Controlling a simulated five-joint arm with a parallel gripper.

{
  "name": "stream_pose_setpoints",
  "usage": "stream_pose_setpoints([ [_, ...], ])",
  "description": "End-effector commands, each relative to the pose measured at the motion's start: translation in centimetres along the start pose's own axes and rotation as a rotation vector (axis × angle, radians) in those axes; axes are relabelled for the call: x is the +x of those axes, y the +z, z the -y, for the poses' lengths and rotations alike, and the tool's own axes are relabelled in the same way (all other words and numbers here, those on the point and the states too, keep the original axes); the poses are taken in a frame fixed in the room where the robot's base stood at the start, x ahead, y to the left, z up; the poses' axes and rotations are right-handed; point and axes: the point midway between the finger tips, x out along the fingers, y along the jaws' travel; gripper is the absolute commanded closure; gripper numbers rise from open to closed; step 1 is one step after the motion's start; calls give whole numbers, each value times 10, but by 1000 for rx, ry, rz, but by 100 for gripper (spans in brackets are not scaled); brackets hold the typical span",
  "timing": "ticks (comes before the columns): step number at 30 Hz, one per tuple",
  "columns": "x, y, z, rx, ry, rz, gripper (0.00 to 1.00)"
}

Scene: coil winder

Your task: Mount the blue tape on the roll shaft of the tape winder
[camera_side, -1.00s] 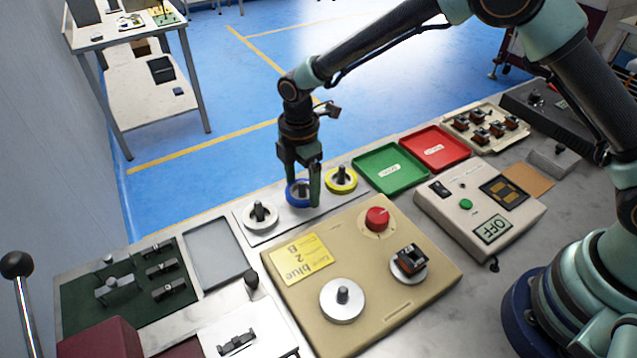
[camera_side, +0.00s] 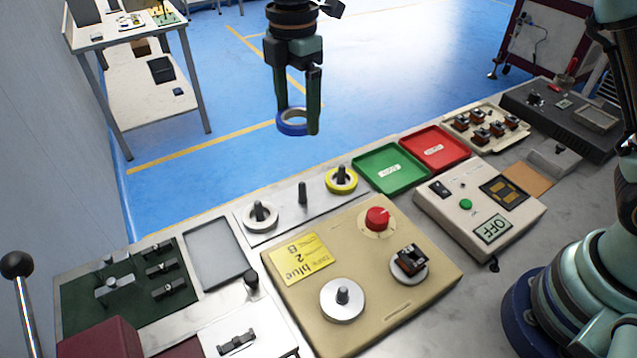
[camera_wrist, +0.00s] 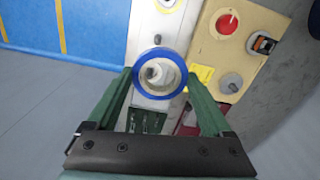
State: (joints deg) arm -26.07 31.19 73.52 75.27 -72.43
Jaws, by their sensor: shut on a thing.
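My gripper (camera_side: 297,118) is shut on the blue tape (camera_side: 291,125), a ring held in the air above the tape rack. In the wrist view the blue tape (camera_wrist: 160,56) sits between the two green fingers (camera_wrist: 158,85), and the white tape shows below through its hole. The tape winder (camera_side: 385,300) is a beige box with a yellow label reading blue (camera_side: 300,258). Its bare grey round hub with a short dark shaft (camera_side: 342,298) is at the front. A second hub carries a dark and orange part (camera_side: 409,262). A red knob (camera_side: 377,218) is at the back.
The tape rack (camera_side: 280,222) holds a white tape (camera_side: 261,217) and a yellow tape (camera_side: 341,181), with a bare middle peg (camera_side: 302,193) between them. Green (camera_side: 391,168) and red trays (camera_side: 434,148) lie to the right. A control box reading OFF (camera_side: 480,205) stands right of the winder.

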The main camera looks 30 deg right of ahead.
Motion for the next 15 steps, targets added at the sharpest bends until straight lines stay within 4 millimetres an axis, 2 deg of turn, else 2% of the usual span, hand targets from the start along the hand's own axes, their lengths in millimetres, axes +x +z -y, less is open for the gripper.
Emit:
stream_pose_setpoints([
  [5, 11, -32, 36, -121, -2, 1, 70],
  [9, 26, -59, 78, -253, -2, 1, 70],
  [15, 49, -84, 142, -436, 0, 0, 70],
])
